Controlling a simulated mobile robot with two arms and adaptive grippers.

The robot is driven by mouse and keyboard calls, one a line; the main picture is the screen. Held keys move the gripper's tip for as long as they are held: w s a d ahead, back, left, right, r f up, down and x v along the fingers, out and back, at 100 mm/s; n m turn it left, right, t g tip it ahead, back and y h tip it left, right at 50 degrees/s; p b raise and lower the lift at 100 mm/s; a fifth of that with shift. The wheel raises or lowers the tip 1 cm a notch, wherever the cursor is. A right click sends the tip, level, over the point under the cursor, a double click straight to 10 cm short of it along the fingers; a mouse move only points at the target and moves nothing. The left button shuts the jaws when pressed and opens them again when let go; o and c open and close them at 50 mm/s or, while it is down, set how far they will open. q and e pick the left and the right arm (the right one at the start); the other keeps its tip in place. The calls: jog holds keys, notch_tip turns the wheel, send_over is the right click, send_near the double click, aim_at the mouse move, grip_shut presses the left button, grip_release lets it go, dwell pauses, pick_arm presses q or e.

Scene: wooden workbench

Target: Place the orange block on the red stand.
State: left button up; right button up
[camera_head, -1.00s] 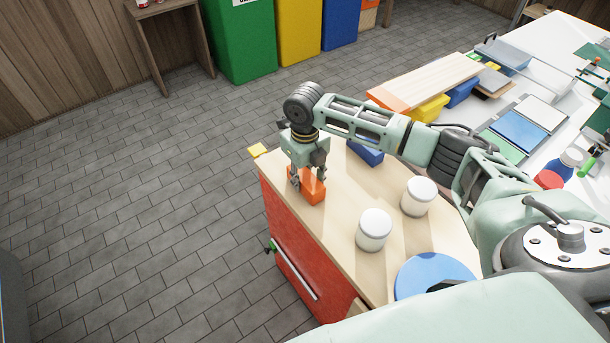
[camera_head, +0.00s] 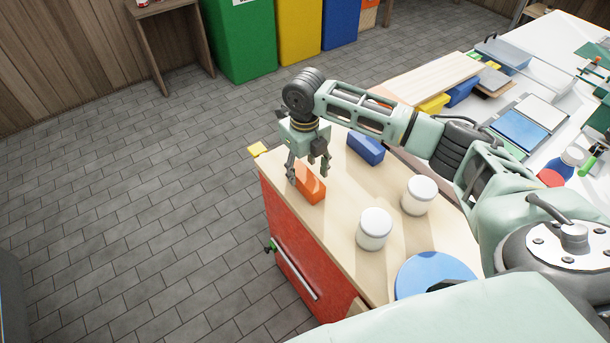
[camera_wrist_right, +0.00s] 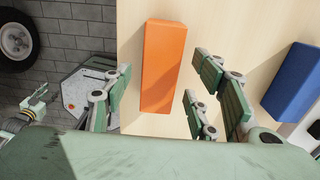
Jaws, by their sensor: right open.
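The orange block (camera_head: 311,185) lies on the pale wooden top (camera_head: 337,222) of a red-fronted cabinet (camera_head: 298,273), near its far left edge. This cabinet is the red stand-like thing in view; I cannot tell if it is the stand meant. My right gripper (camera_head: 308,172) is open just above the block, its fingers apart on either side. In the right wrist view the block (camera_wrist_right: 164,66) shows whole between the spread fingers, with gaps on both sides.
A blue block (camera_head: 366,148) lies behind the orange one. Two white-lidded jars (camera_head: 374,230) (camera_head: 418,195) and a blue round thing (camera_head: 432,275) stand nearer on the same top. A yellow piece (camera_head: 258,150) sits at the far corner. Open floor lies left.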

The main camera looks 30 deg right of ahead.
aim_at(305, 175)
notch_tip(305, 175, up, 9)
jog(key=shift+b, duration=0.35)
dwell(0.4)
